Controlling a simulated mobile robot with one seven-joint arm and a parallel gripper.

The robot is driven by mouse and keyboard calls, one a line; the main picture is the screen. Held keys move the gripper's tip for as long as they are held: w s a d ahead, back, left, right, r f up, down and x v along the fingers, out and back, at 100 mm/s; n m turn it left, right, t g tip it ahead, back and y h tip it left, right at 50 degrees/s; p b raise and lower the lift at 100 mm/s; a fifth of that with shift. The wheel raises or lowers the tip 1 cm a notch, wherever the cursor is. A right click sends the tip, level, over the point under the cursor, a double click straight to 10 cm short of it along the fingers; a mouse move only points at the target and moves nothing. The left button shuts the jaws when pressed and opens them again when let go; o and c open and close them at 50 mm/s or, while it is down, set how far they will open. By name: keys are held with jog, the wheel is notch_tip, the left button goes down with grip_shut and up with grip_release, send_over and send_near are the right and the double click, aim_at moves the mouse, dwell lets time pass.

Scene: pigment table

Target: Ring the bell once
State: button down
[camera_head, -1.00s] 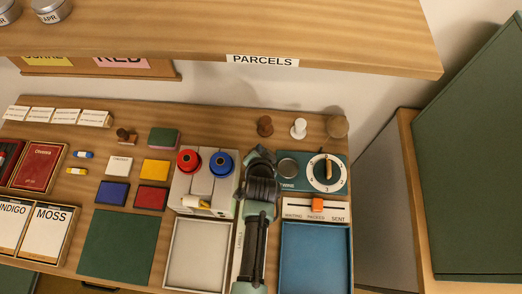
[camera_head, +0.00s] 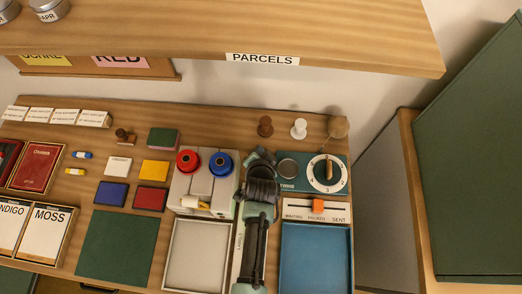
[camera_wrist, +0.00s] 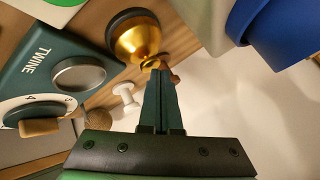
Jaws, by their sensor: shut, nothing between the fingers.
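The bell (camera_wrist: 140,40) is a gold dome on a dark round base, seen near the top of the wrist view. My gripper (camera_wrist: 157,70) is shut and empty, with its fingertips right at the small knob on top of the bell. I cannot tell whether they touch it. In the head view my arm covers the bell, and the fingertips are hidden there too.
Close by are the twine box (camera_head: 300,185) with a dial and silver button, and the dispenser with a red spool (camera_head: 188,161) and blue spool (camera_head: 222,162). Brown (camera_head: 265,126) and white (camera_head: 299,128) pegs stand behind. The parcels shelf (camera_head: 200,30) overhangs.

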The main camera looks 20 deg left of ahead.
jog(key=shift+f, duration=0.25)
jog(key=shift+r, duration=0.1)
dwell(0.3)
jog(key=shift+r+p, duration=0.8)
jog(key=shift+r, duration=0.1)
jog(key=shift+r, duration=0.1)
notch_tip(320, 180, up, 5)
jog(key=p, duration=0.4)
jog(key=shift+p, duration=0.3)
dwell(0.3)
